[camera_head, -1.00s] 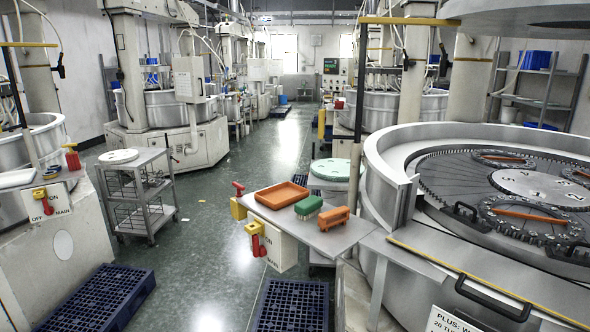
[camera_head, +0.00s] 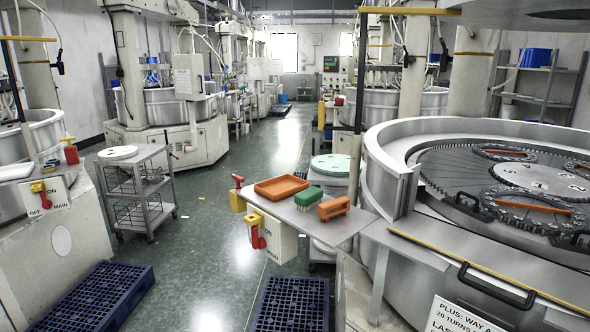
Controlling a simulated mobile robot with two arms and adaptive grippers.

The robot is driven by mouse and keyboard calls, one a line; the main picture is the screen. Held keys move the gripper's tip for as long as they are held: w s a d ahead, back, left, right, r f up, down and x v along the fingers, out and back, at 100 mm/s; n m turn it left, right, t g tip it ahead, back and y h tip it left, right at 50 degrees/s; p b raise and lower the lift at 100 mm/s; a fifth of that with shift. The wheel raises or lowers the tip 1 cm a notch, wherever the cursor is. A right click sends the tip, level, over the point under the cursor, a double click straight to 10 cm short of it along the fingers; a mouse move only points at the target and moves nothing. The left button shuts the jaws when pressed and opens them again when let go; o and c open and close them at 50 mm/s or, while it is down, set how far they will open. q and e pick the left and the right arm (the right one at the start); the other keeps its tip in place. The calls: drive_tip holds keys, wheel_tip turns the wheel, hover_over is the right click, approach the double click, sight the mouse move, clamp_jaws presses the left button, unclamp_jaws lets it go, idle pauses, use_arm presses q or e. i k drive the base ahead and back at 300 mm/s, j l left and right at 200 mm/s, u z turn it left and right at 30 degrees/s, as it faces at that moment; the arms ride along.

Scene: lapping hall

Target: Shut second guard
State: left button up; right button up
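The large round lapping machine (camera_head: 388,205) stands at the right, with a toothed plate and carriers inside its grey rim. Which part of it is the second guard I cannot tell for certain. A flat grey panel with a yellow front strip (camera_head: 440,255) lies along its front, with a black handle (camera_head: 497,290) below the strip. Two more black handles show on the machine, a left one (camera_head: 473,207) and one at the right edge (camera_head: 573,241). An upright grey plate (camera_head: 405,193) stands at the rim's left end. Neither of my grippers is in view.
A side shelf (camera_head: 335,226) holds an orange tray (camera_head: 281,188), a green brush (camera_head: 308,199) and an orange block (camera_head: 334,208). A switch box (camera_head: 280,240) hangs below it. Blue pallets lie on the floor (camera_head: 290,305) (camera_head: 95,295).

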sight(563, 285)
drive_tip(key=z, duration=0.4)
drive_tip(key=l+z, duration=0.15)
drive_tip(key=z, duration=0.65)
